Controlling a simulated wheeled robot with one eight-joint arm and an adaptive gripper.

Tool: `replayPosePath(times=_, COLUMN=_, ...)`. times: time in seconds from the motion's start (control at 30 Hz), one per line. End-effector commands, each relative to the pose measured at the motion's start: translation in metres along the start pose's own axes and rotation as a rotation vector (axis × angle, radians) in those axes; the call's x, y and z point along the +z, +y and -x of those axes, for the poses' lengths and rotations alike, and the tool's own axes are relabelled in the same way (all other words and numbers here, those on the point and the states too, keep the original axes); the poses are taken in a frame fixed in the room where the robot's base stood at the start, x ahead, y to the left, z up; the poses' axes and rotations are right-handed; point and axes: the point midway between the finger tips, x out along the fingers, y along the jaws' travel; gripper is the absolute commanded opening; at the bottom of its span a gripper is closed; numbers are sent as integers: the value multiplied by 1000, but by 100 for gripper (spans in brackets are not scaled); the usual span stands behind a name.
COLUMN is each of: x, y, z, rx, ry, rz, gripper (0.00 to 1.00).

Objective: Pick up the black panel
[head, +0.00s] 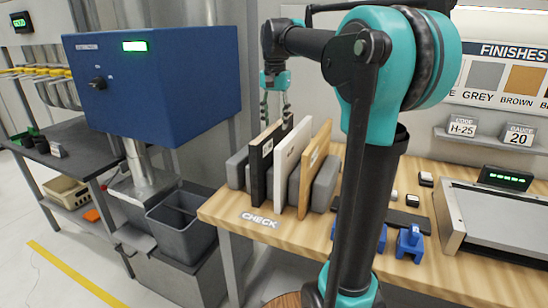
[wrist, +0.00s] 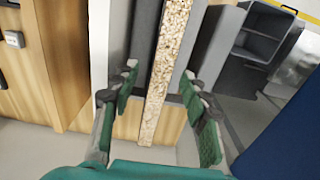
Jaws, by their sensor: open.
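The black panel (head: 258,170) stands upright at the left of a row on the wooden bench, with a white label on its face. In the wrist view its bare chipboard edge (wrist: 163,75) runs between my fingers, with a dark face beside it. My gripper (head: 275,108) is above the far end of the row; in the wrist view the open gripper (wrist: 160,73) has one finger on each side of that edge, with gaps showing. Whether the fingertips reach beside the panel's faces is hard to tell.
A white panel (head: 288,165) and a brown wood panel (head: 314,168) stand close to the right, between grey blocks (head: 325,186). A blue machine (head: 155,80) and a grey bin (head: 180,218) are at the left. Small blue tools (head: 410,242) lie on the bench at the right.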

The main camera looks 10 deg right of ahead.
Motion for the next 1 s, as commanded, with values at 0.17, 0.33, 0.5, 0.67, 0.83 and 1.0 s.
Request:
replayPosePath(times=0.17, x=0, y=0, z=-21, rx=0, ry=0, rz=0, gripper=46)
replayPosePath(times=0.33, x=1, y=-1, z=-30, rx=0, ry=0, rz=0, gripper=46)
replayPosePath(times=0.5, x=3, y=-2, z=-54, rx=0, ry=0, rz=1, gripper=46)
replayPosePath(times=0.67, x=3, y=-2, z=-72, rx=0, ry=0, rz=0, gripper=46)
replayPosePath(times=0.83, x=3, y=-2, z=-77, rx=0, ry=0, rz=0, gripper=46)
replayPosePath(times=1.0, x=3, y=-2, z=-76, rx=0, ry=0, rz=0, gripper=41)
